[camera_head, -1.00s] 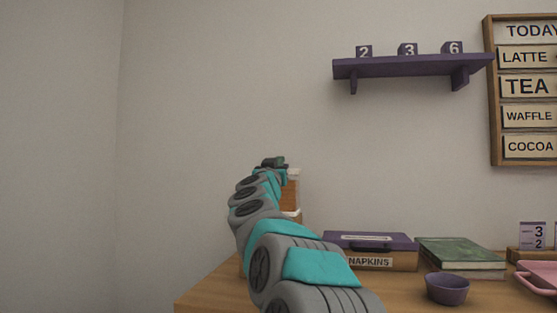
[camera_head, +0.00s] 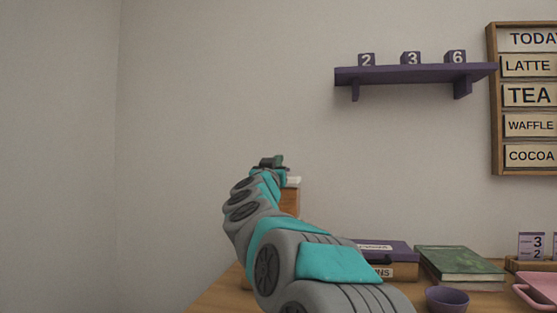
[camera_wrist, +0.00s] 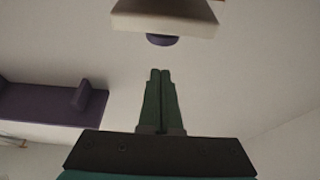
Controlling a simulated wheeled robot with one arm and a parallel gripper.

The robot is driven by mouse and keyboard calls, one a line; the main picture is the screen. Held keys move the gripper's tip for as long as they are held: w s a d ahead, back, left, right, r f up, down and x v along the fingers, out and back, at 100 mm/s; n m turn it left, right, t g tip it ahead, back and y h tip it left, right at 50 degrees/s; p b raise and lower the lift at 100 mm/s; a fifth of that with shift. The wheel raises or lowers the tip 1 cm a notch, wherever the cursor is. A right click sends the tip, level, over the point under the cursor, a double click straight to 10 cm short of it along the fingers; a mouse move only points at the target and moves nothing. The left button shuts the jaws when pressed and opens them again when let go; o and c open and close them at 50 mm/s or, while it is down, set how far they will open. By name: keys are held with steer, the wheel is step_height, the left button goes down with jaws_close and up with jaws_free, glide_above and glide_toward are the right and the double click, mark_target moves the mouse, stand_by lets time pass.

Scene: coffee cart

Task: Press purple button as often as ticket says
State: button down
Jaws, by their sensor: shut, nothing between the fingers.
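The purple button (camera_wrist: 163,40) shows in the wrist view as a small dome on a pale block (camera_wrist: 165,17), just beyond my fingertips. My gripper (camera_wrist: 160,72) is shut and empty, its two green fingers together, with a gap to the button in the picture. In the head view my gripper (camera_head: 272,162) is raised over the left of the counter, by a wooden post with a white top (camera_head: 292,182). The button is not visible there. A ticket card (camera_head: 532,245) with a large 3 and a 2 stands at the right; its small print is unreadable.
A napkin box (camera_head: 395,271), a green book (camera_head: 460,264), a purple bowl (camera_head: 447,299) and a pink tray (camera_head: 540,288) stand right of my arm. A purple shelf (camera_head: 410,75) with number blocks and a menu board (camera_head: 529,100) hang on the wall. The left is clear.

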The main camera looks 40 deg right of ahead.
steer(key=v, duration=0.6)
steer(key=shift+s+a, duration=0.15)
steer(key=shift+a, duration=0.1)
stand_by(2.8)
